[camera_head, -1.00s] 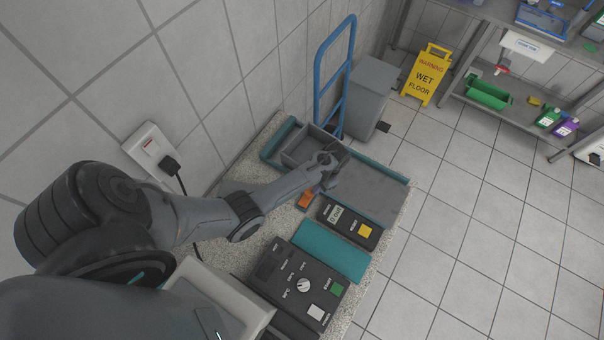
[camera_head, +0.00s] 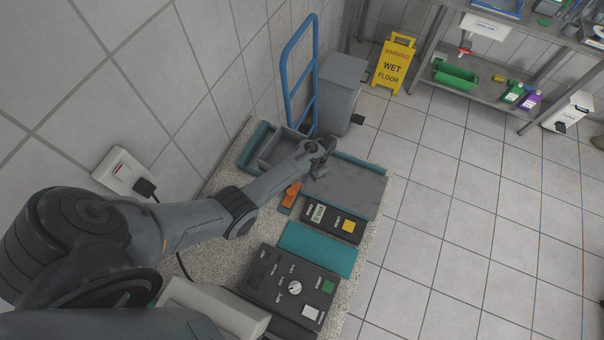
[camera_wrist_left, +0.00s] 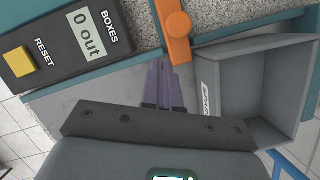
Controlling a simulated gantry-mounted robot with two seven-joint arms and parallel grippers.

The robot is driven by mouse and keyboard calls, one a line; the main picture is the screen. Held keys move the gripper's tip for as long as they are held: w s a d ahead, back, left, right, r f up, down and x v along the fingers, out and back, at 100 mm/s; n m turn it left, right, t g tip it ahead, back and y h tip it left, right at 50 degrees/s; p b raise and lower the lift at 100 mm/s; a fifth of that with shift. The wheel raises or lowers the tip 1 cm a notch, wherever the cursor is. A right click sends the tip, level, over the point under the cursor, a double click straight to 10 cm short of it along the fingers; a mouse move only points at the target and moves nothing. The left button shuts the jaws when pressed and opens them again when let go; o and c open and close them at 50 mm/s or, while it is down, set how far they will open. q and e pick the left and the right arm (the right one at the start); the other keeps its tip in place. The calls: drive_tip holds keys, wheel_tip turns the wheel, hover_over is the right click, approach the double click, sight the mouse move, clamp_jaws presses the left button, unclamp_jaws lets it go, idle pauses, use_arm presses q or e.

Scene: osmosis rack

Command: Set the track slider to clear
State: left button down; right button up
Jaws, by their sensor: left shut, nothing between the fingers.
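The orange slider (camera_head: 292,192) sits on a narrow teal strip on the speckled counter, between my left forearm and the BOXES counter unit. In the left wrist view the orange slider (camera_wrist_left: 178,32) stands at top centre, just beyond the fingertips. No "clear" mark is readable in either view. My left gripper (camera_head: 322,160) is over the near end of the grey tray, beyond the slider. In the left wrist view its fingers (camera_wrist_left: 163,68) are together and empty, pointing at the slider; whether they touch it I cannot tell. My right gripper is not in view.
The BOXES unit (camera_head: 333,220) with a yellow RESET button reads "0 out" in the wrist view. A grey bin (camera_wrist_left: 245,75) lies beside the slider. A teal pad (camera_head: 318,250) and a control box with a dial (camera_head: 262,282) are nearer. A blue hand-truck frame (camera_head: 288,75) stands behind.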

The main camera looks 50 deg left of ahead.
use_arm(q)
drive_tip(key=p+v, duration=0.4)
drive_tip(key=v, duration=0.3)
drive_tip(key=shift+r, duration=0.4)
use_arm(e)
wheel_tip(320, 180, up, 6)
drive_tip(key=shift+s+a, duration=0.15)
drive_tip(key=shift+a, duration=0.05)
use_arm(q)
drive_tip(key=shift+s, duration=0.1)
